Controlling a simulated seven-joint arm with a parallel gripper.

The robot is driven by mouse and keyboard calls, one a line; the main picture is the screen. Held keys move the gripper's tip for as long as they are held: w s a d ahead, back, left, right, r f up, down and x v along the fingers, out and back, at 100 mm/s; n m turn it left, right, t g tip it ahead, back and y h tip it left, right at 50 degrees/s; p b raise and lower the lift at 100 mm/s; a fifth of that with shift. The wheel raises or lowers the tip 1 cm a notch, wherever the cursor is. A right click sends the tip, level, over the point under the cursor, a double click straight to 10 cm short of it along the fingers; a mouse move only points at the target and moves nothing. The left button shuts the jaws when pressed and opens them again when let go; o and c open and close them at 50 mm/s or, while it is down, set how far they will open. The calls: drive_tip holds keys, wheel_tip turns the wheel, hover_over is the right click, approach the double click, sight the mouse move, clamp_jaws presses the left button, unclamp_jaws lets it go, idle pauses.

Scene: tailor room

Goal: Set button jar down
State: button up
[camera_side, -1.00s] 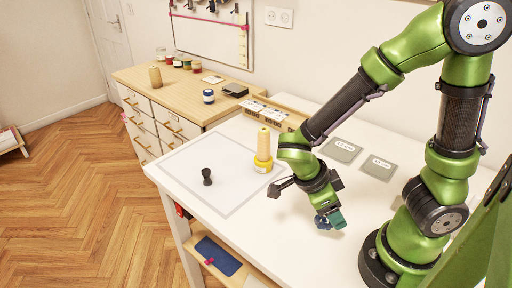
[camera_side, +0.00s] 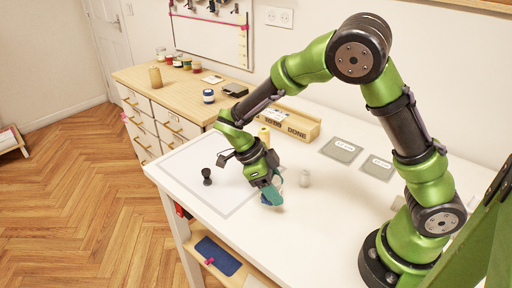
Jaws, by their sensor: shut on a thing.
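My gripper (camera_side: 271,193) is low over the white table, right of the pale mat's (camera_side: 231,201) right side. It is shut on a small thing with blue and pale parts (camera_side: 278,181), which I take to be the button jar. The teal part of my gripper hides much of it, and I cannot tell whether it touches the table. A small whitish, jar-like object (camera_side: 305,178) stands upright on the table just right of my gripper.
A black spool-shaped object (camera_side: 207,176) stands on the mat. A yellow cone (camera_side: 264,134) is mostly hidden behind my arm. A wooden tray marked DONE (camera_side: 297,128) and two grey labelled pads (camera_side: 342,149) lie behind. The table's front right is clear.

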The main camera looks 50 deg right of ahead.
drive_tip(key=shift+w+f, duration=0.15)
drive_tip(key=shift+f, duration=1.6)
drive_tip(key=shift+f, duration=0.15)
drive_tip(key=o, duration=1.1)
drive_tip(key=shift+o, duration=0.2)
drive_tip(key=v, duration=1.1)
drive_tip(key=s+d+r+n+t+y, duration=0.2)
drive_tip(key=s+r+n+t, duration=0.4)
drive_tip(key=n, duration=0.6)
drive_tip(key=s+d+r+n+t+y, duration=0.2)
drive_tip(key=s+r+n+t, duration=0.4)
drive_tip(key=n, duration=0.6)
drive_tip(key=shift+s+r+n+y, duration=0.35)
drive_tip(key=shift+s+y, duration=0.2)
drive_tip(key=shift+y, duration=0.25)
